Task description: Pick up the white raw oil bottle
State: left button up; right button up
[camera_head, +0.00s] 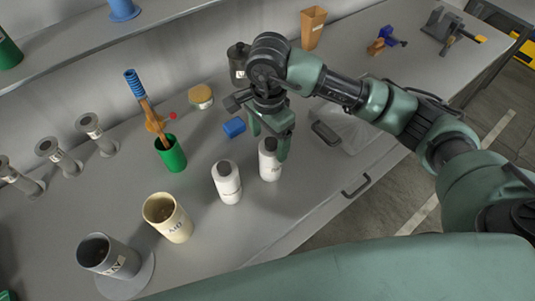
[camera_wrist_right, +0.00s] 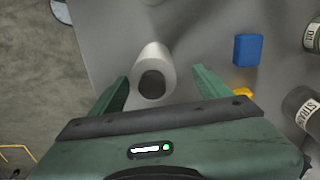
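Two white bottles with dark caps stand upright on the grey bench. One bottle (camera_head: 269,163) is beside my right gripper (camera_head: 270,136), and the other bottle (camera_head: 227,184) stands to its left. Their labels are too small to read, so I cannot tell which is raw oil. My right gripper (camera_wrist_right: 160,88) is open in the wrist view, with its green fingers apart. One white bottle (camera_wrist_right: 156,60) shows between and beyond the fingers, with gaps on both sides. My left gripper is not in view.
A blue block (camera_head: 234,127) lies behind the bottles; it also shows in the wrist view (camera_wrist_right: 247,49). A green cup (camera_head: 171,154), cream beaker (camera_head: 168,218) and grey beaker (camera_head: 106,256) stand left. A dark can (camera_head: 238,62) stands behind my gripper.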

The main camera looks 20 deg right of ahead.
jog(key=shift+s+d+f+p, duration=0.1)
jog(key=shift+s+f+p, duration=0.3)
jog(key=shift+f+p, duration=0.25)
jog(key=shift+s+f+p, duration=0.35)
jog(key=shift+f+p, duration=0.15)
jog(key=shift+f, duration=0.1)
jog(key=f, duration=0.1)
jog(key=f+p, duration=0.1)
jog(key=shift+w+f, duration=0.3)
jog(key=shift+f, duration=0.6)
jog(key=c, duration=1.5)
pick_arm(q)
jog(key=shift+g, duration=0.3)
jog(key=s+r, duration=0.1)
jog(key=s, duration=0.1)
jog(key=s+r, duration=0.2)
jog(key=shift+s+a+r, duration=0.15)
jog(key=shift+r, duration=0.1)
pick_arm(e)
jog(key=shift+r, duration=0.1)
grip_shut()
